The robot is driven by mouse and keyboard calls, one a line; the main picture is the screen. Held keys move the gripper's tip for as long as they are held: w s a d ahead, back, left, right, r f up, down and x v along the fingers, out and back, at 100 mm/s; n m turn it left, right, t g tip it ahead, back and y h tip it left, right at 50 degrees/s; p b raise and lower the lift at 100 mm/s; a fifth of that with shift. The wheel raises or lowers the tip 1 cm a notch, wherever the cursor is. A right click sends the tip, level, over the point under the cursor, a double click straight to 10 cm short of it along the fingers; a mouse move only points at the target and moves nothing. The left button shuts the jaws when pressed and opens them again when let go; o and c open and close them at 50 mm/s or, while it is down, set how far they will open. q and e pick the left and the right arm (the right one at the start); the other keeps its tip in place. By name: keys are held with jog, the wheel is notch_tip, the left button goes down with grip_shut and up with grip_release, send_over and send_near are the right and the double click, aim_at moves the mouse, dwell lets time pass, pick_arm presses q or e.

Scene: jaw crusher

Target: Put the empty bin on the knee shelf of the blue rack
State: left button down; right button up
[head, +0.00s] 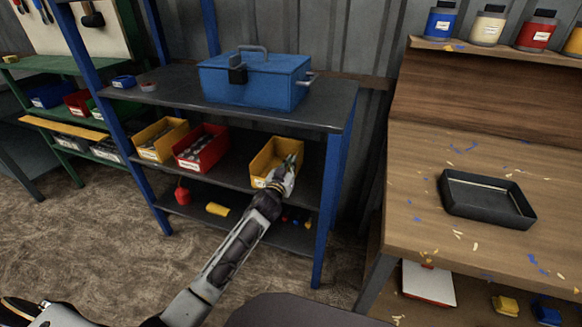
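The blue rack (330,195) has a top shelf, a middle shelf and a low shelf. A yellow bin (266,158) with a white label sits at the right end of the middle shelf; the part of its inside that shows looks empty. My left gripper (288,172) is at the bin's front right corner and covers part of it. Its fingers overlap the bin wall, and I cannot tell whether they are closed on it. My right gripper is not in view.
On the same shelf stand a filled red bin (201,148) and another yellow bin (160,139), with free shelf between the red bin and the right yellow bin. A blue toolbox (256,80) stands above. A wooden bench (415,185) with a black tray (486,198) is at right.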

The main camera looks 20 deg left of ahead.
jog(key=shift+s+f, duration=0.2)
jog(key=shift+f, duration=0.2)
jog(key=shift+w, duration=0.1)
pick_arm(q)
jog(key=c, duration=1.6)
grip_release()
jog(key=shift+f, duration=0.1)
jog(key=shift+c, duration=0.2)
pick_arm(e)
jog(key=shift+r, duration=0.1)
